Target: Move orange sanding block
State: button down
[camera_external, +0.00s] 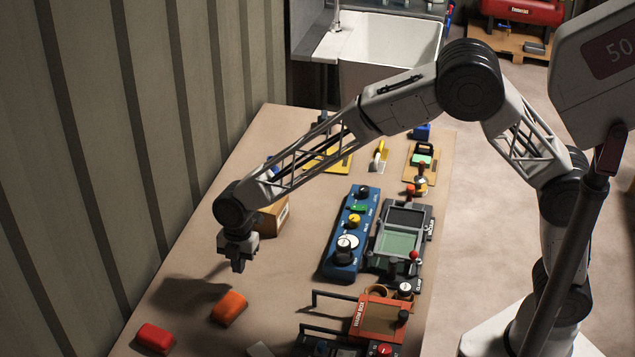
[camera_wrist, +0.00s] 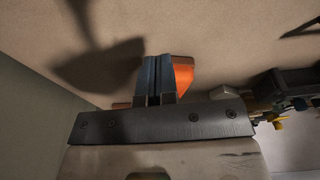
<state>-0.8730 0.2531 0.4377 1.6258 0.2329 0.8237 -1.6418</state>
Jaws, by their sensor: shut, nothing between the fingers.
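The orange sanding block (camera_external: 230,308) lies flat on the table, toward the near left in the external view. In the wrist view the orange sanding block (camera_wrist: 181,76) shows beside and partly behind the fingers, which hide some of it. My gripper (camera_external: 238,266) points down above the table, a little beyond the block in the external view and apart from it. In the wrist view my gripper (camera_wrist: 158,62) has its two fingers together with nothing between them.
A red block (camera_external: 155,338) lies to the near left of the orange one. A cardboard box (camera_external: 273,217) stands behind my gripper. A blue control panel (camera_external: 350,235) and a grey-green device (camera_external: 399,240) lie to the right. A ribbed wall (camera_external: 150,120) borders the table's left side.

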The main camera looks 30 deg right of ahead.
aim_at(224, 306)
jog(key=s+a, duration=0.7)
jog(key=s, duration=0.1)
jog(key=shift+a, duration=0.4)
jog(key=shift+f, duration=0.9)
